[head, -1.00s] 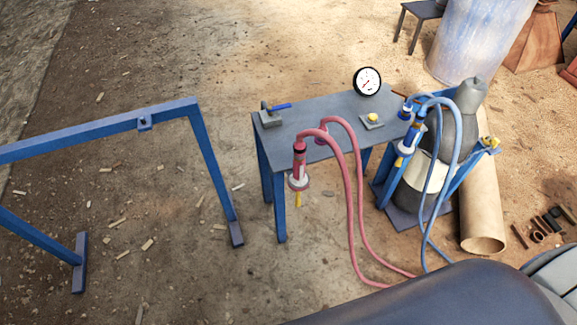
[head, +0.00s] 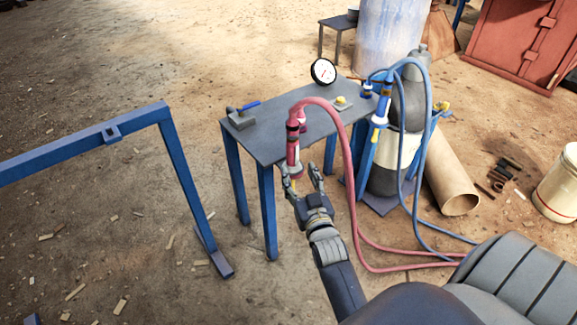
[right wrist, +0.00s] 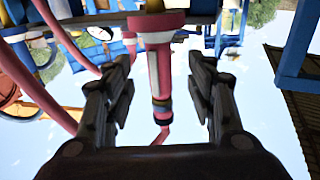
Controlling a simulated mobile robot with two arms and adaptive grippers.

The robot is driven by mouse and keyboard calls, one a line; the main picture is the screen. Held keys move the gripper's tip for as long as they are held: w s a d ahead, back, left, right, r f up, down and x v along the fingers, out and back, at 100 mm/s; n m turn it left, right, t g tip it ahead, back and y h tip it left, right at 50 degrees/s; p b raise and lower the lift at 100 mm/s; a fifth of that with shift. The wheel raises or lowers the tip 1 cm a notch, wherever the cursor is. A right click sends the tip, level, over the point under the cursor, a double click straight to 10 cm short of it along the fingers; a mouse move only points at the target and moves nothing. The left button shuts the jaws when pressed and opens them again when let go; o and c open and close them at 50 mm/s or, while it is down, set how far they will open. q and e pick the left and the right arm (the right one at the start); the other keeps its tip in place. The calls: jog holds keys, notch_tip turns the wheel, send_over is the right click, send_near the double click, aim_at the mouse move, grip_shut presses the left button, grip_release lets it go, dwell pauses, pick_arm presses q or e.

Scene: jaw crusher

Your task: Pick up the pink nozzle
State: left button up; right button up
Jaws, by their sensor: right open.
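The pink nozzle (head: 293,150), with dark bands and a pale lower part, hangs upright at the front edge of the grey-topped table (head: 270,146), with a pink hose looping from its top. My right gripper (head: 302,181) is open just below and to the right of it. One finger shows close to the nozzle's lower end. In the right wrist view the nozzle (right wrist: 160,72) appears between the two spread fingers (right wrist: 160,88), with space on both sides. I cannot tell whether it is within their reach. My left gripper is out of view.
A blue nozzle (head: 380,108) with a blue hose hangs by the grey gas cylinder (head: 408,105) to the right. A gauge (head: 323,71) and a blue-handled valve (head: 243,112) are on the table. A blue frame (head: 80,146) stands left. Pink hose (head: 352,190) passes beside my arm.

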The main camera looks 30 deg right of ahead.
aim_at(294, 159)
jog(key=x, duration=0.2)
jog(key=shift+w+d+f, duration=0.1)
jog(key=shift+w+d, duration=0.05)
jog(key=shift+w, duration=0.1)
jog(key=b+x, duration=0.1)
jog(key=x, duration=0.4)
jog(key=shift+w+d, duration=0.1)
jog(key=shift+w, duration=0.2)
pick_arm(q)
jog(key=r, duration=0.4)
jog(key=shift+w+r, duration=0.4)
pick_arm(e)
jog(key=shift+r, duration=0.25)
grip_shut()
